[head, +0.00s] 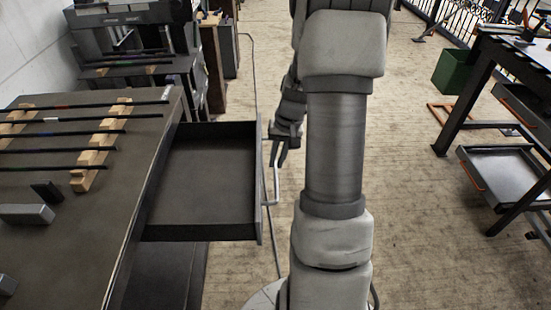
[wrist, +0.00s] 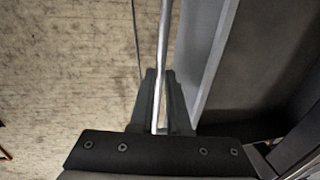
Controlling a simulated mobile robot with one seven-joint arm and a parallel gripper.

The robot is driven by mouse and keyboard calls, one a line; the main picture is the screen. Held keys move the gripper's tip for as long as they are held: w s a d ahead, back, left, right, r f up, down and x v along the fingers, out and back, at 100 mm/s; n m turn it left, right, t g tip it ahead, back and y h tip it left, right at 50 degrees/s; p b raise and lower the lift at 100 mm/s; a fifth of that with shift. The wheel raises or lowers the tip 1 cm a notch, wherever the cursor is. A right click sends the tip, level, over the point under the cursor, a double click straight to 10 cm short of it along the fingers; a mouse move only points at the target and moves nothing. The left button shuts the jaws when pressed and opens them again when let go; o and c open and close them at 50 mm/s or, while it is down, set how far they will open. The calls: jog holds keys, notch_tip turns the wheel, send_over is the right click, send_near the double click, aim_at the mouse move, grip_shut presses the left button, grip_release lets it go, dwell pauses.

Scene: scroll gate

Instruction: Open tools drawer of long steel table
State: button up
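The long steel table (head: 60,215) stands at the left in the head view. Its drawer (head: 200,185) is pulled far out to the right, and its inside looks empty. A pale bar handle (head: 276,188) runs along the drawer's front. My gripper (head: 278,160) is at the far part of this handle, outside the drawer front. In the wrist view my gripper (wrist: 160,85) has one dark finger on each side of the handle (wrist: 164,40), closed closely around it. The grey drawer front (wrist: 212,60) is just right of the fingers. Any drawer label is not visible.
Dark rods on wooden racks (head: 95,155) and small metal blocks (head: 28,214) lie on the tabletop. A second workbench with an open tray-like drawer (head: 505,170) stands at the right, with a green bin (head: 453,72) behind. The floor (head: 420,235) between is clear.

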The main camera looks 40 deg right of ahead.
jog(key=o, duration=0.5)
jog(key=shift+c, duration=0.2)
notch_tip(320, 180, up, 17)
jog(key=s+d+p, duration=0.2)
jog(key=p, duration=0.2)
jog(key=shift+d, duration=0.4)
jog(key=shift+w+r, duration=0.1)
jog(key=shift+r, duration=0.05)
